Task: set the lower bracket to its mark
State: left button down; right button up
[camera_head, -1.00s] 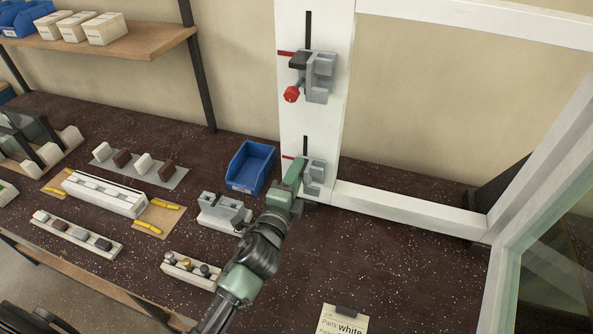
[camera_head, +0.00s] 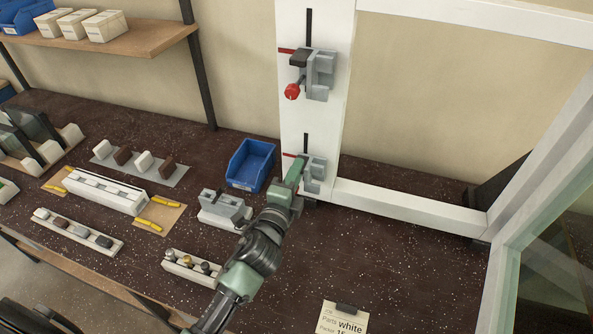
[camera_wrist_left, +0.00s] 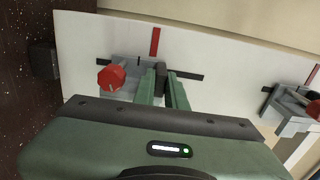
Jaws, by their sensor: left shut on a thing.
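The lower bracket (camera_head: 317,172) is a grey block on the white upright (camera_head: 323,124), set on a dark vertical slot. A short red mark (camera_head: 288,155) lies beside it. In the wrist view the bracket (camera_wrist_left: 126,68) has a red knob (camera_wrist_left: 110,77), and the red mark (camera_wrist_left: 155,42) lies roughly in line with its dark block (camera_wrist_left: 161,72). My left gripper (camera_head: 301,163) is at the bracket; its fingers (camera_wrist_left: 160,80) are shut on the dark block. In the head view my gripper hides the knob and part of the bracket. My right gripper is not seen.
The upper bracket (camera_head: 319,75) with its red knob (camera_head: 292,91) sits higher on the upright, beside its own red mark (camera_head: 285,50). A blue bin (camera_head: 250,166) and a grey fixture (camera_head: 224,207) stand left of my arm.

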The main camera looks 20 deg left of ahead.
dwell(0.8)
pick_arm(q)
jog(key=shift+r, duration=0.1)
notch_tip(320, 180, up, 2)
jog(key=shift+p, duration=0.95)
jog(key=c, duration=1.4)
grip_release()
jog(key=shift+c, duration=0.2)
jog(key=shift+s+f, duration=0.1)
jog(key=shift+f, duration=0.1)
